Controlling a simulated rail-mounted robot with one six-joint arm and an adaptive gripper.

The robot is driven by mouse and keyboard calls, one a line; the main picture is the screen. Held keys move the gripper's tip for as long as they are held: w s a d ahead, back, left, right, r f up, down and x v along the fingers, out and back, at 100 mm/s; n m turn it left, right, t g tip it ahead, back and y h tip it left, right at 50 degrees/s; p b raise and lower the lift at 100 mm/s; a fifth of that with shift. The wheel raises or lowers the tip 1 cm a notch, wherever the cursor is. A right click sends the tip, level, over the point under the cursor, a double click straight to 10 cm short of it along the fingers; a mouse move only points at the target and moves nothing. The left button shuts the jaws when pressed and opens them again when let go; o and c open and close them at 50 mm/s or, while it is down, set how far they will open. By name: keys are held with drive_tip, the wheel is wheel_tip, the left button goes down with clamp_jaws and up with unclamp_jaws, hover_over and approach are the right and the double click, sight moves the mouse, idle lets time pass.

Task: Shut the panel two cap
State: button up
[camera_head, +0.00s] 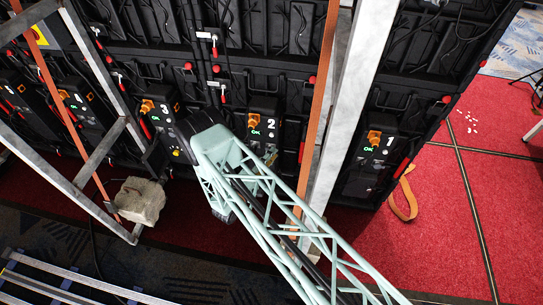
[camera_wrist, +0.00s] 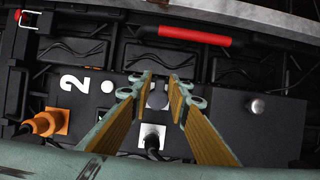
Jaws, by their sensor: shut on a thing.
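The panel two box (camera_head: 262,118) is black, with a white 2 and a lit green OK, in the middle of the head view. It fills the wrist view, where its white number 2 (camera_wrist: 75,84) lies sideways. My gripper (camera_wrist: 160,82) has its two tan-padded fingers over this box. They are close around a small dark round cap (camera_wrist: 157,99), shut on it. Below the cap in the wrist view is a white square socket (camera_wrist: 151,138) with a black plug at it.
An orange connector (camera_wrist: 46,122), a silver knob (camera_wrist: 257,106) and a red handle (camera_wrist: 195,36) are near my fingers. An orange strap (camera_head: 318,90) and a slanted metal beam (camera_head: 355,95) stand right of panel two. Panel one (camera_head: 371,160) is beyond. Red carpet (camera_head: 485,180) lies open at right.

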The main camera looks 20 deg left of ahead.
drive_tip(key=shift+d, duration=0.1)
drive_tip(key=shift+w+d+r+n+t+y+p, duration=0.15)
drive_tip(key=shift+w+n+y+p, duration=0.1)
drive_tip(key=shift+n+y, duration=0.45)
drive_tip(key=shift+w+d+f+n+t+y+p, duration=0.15)
drive_tip(key=shift+w+n+y+p, duration=0.2)
drive_tip(key=shift+y, duration=0.65)
drive_tip(key=shift+c, duration=0.2)
drive_tip(key=shift+w+d+r+n+y, duration=0.1)
drive_tip(key=shift+w+n+y, duration=0.05)
drive_tip(key=shift+n+y, duration=0.6)
drive_tip(key=shift+w+n+y, duration=0.1)
drive_tip(key=shift+n+y, duration=0.3)
drive_tip(key=shift+y, duration=0.85)
drive_tip(key=shift+c, duration=0.2)
drive_tip(key=o, duration=0.7)
drive_tip(key=shift+c, duration=0.2)
drive_tip(key=shift+s, duration=0.15)
